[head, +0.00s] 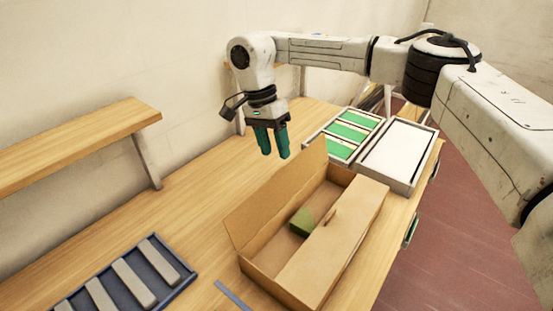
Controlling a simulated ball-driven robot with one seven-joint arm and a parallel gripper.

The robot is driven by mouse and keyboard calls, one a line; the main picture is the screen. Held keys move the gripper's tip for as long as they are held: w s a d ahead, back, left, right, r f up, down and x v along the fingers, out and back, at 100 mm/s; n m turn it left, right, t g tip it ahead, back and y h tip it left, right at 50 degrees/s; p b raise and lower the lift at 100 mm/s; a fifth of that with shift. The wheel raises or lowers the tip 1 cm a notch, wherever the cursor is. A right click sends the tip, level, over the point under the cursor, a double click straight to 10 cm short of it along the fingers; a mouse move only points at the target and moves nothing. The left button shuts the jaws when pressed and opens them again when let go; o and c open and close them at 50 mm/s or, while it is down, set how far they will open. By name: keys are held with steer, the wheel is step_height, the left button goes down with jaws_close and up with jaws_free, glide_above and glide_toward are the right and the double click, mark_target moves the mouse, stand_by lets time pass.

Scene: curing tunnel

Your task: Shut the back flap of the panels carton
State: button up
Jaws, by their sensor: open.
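The panels carton (262,262) is a long brown cardboard box on the wooden bench. Its wall-side flap, which I take for the back flap (275,195), stands up and leans a little outward. The opposite long flap (338,238) lies flat over the right half of the opening. The left half is open, and a dark green piece (302,222) shows inside, partly hidden under the flat flap. My gripper (273,154) points down with teal fingers apart and empty. In the picture it is just above the raised flap's far end; I see no contact.
Behind the carton stand a tray with green panels (348,131) and a tray with a white top (397,152). A blue tray (178,262) with several grey bars lies at lower left, below a wall shelf (75,145). A blue strip (232,296) lies near the carton.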

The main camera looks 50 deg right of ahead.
mark_target(284, 182)
steer(key=shift+x, duration=2.2)
jaws_close()
